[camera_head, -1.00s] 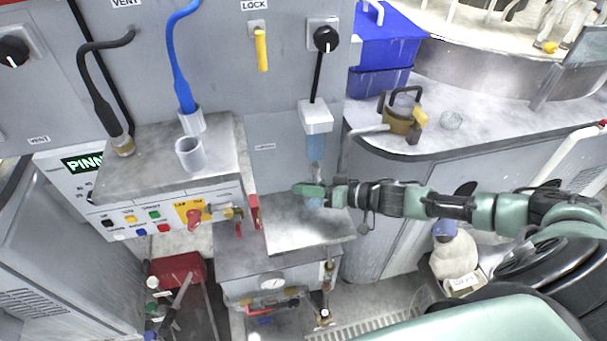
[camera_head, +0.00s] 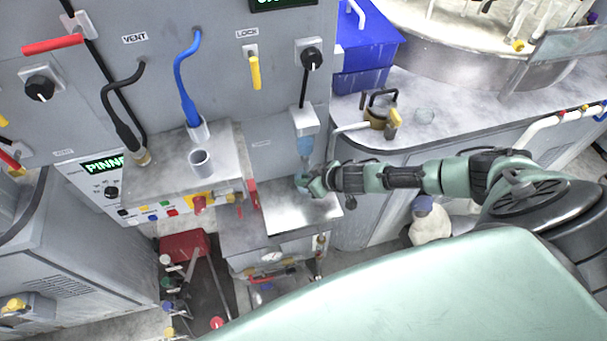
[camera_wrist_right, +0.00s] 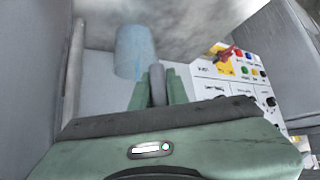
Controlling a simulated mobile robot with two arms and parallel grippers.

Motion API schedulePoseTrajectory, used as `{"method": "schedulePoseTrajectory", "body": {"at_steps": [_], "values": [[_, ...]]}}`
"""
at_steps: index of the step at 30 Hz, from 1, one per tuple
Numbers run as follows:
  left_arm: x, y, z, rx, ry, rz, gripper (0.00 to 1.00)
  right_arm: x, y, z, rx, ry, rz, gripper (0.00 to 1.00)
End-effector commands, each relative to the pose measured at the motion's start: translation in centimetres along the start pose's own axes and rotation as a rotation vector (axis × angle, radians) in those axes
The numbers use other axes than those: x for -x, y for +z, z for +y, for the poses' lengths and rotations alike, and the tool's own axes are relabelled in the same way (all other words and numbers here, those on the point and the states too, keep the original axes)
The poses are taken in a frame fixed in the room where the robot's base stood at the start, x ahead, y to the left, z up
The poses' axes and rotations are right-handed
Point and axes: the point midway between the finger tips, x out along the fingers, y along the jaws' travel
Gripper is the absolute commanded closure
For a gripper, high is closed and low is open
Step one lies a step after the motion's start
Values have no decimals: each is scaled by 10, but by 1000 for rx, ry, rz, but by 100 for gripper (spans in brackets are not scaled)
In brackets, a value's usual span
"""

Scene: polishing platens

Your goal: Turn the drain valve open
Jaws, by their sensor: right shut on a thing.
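The blue translucent bowl (camera_head: 305,146) hangs under a white block (camera_head: 304,121) on the grey cabinet front. It also shows in the right wrist view (camera_wrist_right: 134,52). My right gripper (camera_head: 308,184) is just below the bowl, above a metal shelf. In the right wrist view, its two green fingers (camera_wrist_right: 157,88) are shut on a grey rounded piece (camera_wrist_right: 157,78), which looks like the drain valve's handle. The rest of the valve is mostly hidden by the fingers. My left gripper is not in view.
The metal shelf (camera_head: 290,219) lies close under the right gripper. A bench with a grey cup (camera_head: 201,163) and a button panel stands to the left. A brass pot (camera_head: 376,115) is on the counter to the right.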

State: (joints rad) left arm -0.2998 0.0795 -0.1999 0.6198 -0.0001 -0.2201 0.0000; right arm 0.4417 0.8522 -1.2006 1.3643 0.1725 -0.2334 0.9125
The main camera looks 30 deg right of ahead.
Motion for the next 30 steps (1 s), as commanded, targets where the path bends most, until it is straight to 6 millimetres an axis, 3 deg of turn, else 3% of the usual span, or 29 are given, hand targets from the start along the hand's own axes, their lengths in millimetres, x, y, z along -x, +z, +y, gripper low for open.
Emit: {"method": "schedulePoseTrajectory", "body": {"at_steps": [16, 17, 18, 30], "values": [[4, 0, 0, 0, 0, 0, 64, 0, 1, 2, 15, 16, -13, 100], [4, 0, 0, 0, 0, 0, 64, 0, 1, 2, 15, 16, -13, 76], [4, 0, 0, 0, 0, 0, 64, 0, 1, 2, 15, 16, -13, 65], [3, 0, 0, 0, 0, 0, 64, 4, 2, 1, 13, 14, -13, 63]]}}
